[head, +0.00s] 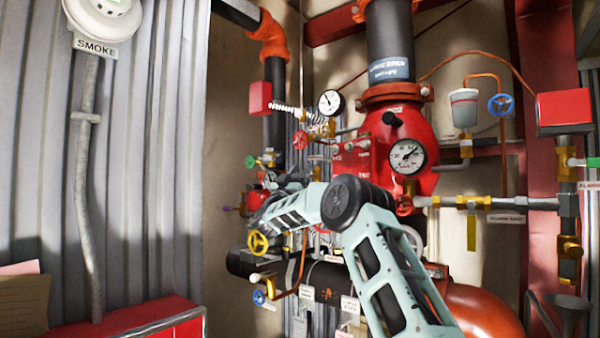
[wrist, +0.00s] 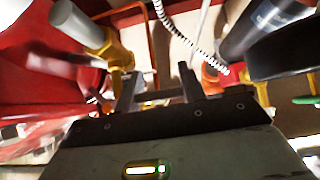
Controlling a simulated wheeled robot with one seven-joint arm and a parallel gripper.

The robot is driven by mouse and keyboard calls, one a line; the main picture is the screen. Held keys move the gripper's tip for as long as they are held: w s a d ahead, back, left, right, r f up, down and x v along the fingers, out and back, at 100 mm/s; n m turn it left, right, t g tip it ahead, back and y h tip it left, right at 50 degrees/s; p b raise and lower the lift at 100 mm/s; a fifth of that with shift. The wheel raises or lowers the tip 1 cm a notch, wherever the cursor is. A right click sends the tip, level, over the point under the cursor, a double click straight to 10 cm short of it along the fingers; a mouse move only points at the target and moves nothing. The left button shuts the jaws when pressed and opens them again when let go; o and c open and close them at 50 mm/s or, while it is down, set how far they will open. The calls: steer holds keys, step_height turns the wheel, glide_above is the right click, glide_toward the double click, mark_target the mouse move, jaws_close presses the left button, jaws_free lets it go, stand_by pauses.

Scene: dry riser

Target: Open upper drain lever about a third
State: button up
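My gripper (wrist: 158,88) shows two dark fingers spread apart in the wrist view, with no part clearly clamped between them. A brass-yellow fitting (wrist: 118,55) with a pale round end (wrist: 75,20) stands close beside the left finger; I cannot tell whether they touch. In the head view my arm reaches in among the valves left of the red riser valve (head: 405,135), and its own links hide the fingertips and parts behind them. I cannot tell which part is the upper drain lever. A yellow lever (head: 472,230) hangs down from the brass valve on the right.
A yellow handwheel (head: 258,243), a blue handwheel (head: 259,297) and a red handwheel (head: 300,140) sit near my arm. A coiled white cable (wrist: 178,35) crosses above the fingers. A large gauge (head: 407,156) faces out. Corrugated wall (head: 150,160) fills the left.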

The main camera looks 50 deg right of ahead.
steer(key=n+t+y+b, duration=0.1)
steer(key=n+t+b, duration=0.1)
steer(key=n+t, duration=0.1)
steer(key=f+n+t+y+b, duration=0.1)
steer(key=n+t+b, duration=0.1)
steer(key=n+t, duration=0.1)
steer(key=n+t+y+b, duration=0.1)
steer(key=n+t+b, duration=0.1)
steer(key=n+t, duration=0.2)
steer(key=shift+w+f+n+y, duration=0.2)
steer(key=shift+f+n+y, duration=0.2)
steer(key=shift+n, duration=0.2)
steer(key=o, duration=1)
steer(key=b+v, duration=0.9)
steer(key=v, duration=0.8)
steer(key=shift+s+a+b, duration=0.15)
steer(key=shift+a+b, duration=0.05)
steer(key=shift+b, duration=0.15)
steer(key=shift+f, duration=0.1)
